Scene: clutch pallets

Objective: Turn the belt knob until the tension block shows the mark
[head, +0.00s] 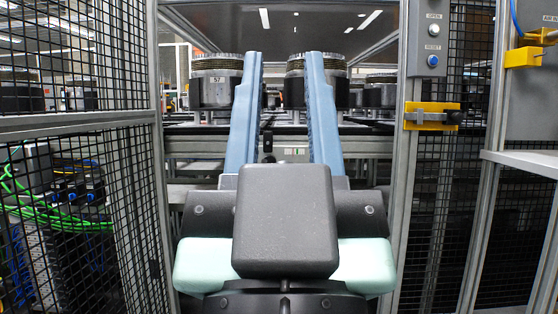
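My gripper (284,58) reaches forward in the middle of the head view. Its two long light-blue fingers stand apart, with nothing held between them. I cannot make out the belt knob or the tension block for sure. A small dark fitting (267,142) shows between the fingers, beside a conveyor frame (200,147); its kind is unclear at this size. My own dark arm parts hide the lower middle of the view.
Clutch drums (216,83) stand on the conveyor behind the fingers. Mesh fencing (95,190) is close on the left. On the right, a post (388,190) carries a button panel (433,38) and a yellow latch (431,116). A grey shelf (525,160) is at far right.

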